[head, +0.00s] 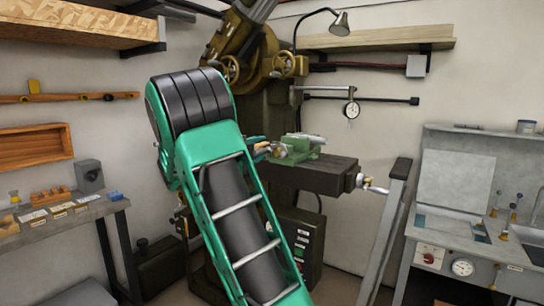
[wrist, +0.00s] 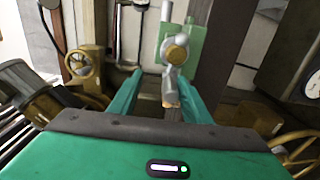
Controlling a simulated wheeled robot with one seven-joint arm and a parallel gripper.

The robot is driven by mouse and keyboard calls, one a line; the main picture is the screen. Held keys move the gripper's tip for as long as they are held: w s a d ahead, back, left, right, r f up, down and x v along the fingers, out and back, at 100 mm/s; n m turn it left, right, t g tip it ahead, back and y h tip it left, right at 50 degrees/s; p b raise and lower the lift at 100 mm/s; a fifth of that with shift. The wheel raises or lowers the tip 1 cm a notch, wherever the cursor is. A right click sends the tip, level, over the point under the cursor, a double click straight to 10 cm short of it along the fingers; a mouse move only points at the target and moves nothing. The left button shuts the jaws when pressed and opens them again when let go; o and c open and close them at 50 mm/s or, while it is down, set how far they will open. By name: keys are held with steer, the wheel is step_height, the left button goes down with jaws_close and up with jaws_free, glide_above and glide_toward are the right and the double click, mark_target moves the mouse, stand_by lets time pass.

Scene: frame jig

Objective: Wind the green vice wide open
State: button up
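The green vice (head: 300,150) sits on the dark machine table in the head view, just right of my arm. In the wrist view its green body (wrist: 196,42) is ahead of my gripper, with a grey screw end and a round brass-coloured hub (wrist: 176,52) facing me. A grey crank handle (wrist: 170,88) hangs from the hub towards me. My gripper (wrist: 160,78) is open, its two green fingers spread to either side of the crank's lower end. I cannot tell whether either finger touches it. In the head view my arm hides most of the gripper.
The dark machine table (head: 315,176) carries the vice and has its own crank (head: 372,184) at the right end. A lamp (head: 340,24) and a dial gauge (head: 351,109) hang above. A workbench (head: 60,222) stands left, a grey sink unit (head: 470,225) right.

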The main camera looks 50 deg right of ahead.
steer(key=a, duration=0.7)
steer(key=shift+s+a, duration=0.25)
steer(key=shift+s, duration=0.05)
stand_by(0.5)
